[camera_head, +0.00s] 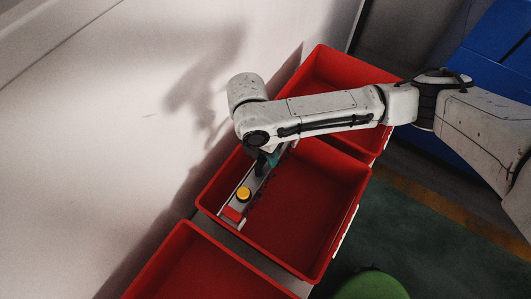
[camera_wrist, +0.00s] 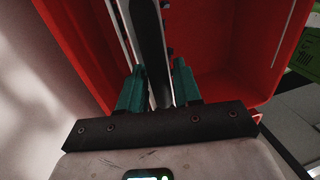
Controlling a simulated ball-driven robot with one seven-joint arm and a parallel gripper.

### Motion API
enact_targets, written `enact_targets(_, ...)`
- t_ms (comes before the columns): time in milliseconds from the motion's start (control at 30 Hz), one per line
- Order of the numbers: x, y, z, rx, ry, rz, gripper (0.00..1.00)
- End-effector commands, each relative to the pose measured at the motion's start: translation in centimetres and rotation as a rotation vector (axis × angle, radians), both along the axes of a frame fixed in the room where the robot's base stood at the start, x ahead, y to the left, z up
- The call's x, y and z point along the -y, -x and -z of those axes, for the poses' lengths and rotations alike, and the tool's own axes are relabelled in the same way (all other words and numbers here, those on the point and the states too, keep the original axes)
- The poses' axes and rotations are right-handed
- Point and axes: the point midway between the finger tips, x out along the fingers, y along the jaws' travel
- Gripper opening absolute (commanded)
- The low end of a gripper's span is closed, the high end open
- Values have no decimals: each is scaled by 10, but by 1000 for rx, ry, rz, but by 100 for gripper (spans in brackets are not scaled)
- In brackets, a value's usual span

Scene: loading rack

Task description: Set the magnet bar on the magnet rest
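My gripper (camera_head: 268,160) hangs above the far left part of the middle red bin, seen with teal fingers. In the wrist view, the gripper (camera_wrist: 158,88) has a long dark grey bar (camera_wrist: 151,45) between its fingers. The bar fills nearly the whole gap and points away from the palm; I take it for the magnet bar. A pale grey strip (camera_head: 231,206) runs along the bin's left side, bearing a yellow knob (camera_head: 244,194) and a red block (camera_head: 232,214). Which part is the magnet rest is not clear. My arm hides the strip's far end.
The middle red bin (camera_head: 320,215) has a bare floor to the right. Other red bins stand behind (camera_head: 322,72) and in front (camera_head: 200,275). A pale wall (camera_head: 130,120) is close on the left. A green round object (camera_head: 372,285) is at the bottom, blue containers (camera_head: 500,50) upper right.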

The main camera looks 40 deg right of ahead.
Motion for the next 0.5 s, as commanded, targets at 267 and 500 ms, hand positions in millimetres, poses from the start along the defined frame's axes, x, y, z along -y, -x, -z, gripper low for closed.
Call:
enact_targets(267, 0, 0, 0, -1, 0, 0, 55)
enact_targets(500, 0, 0, -2, -1, 0, 0, 55)
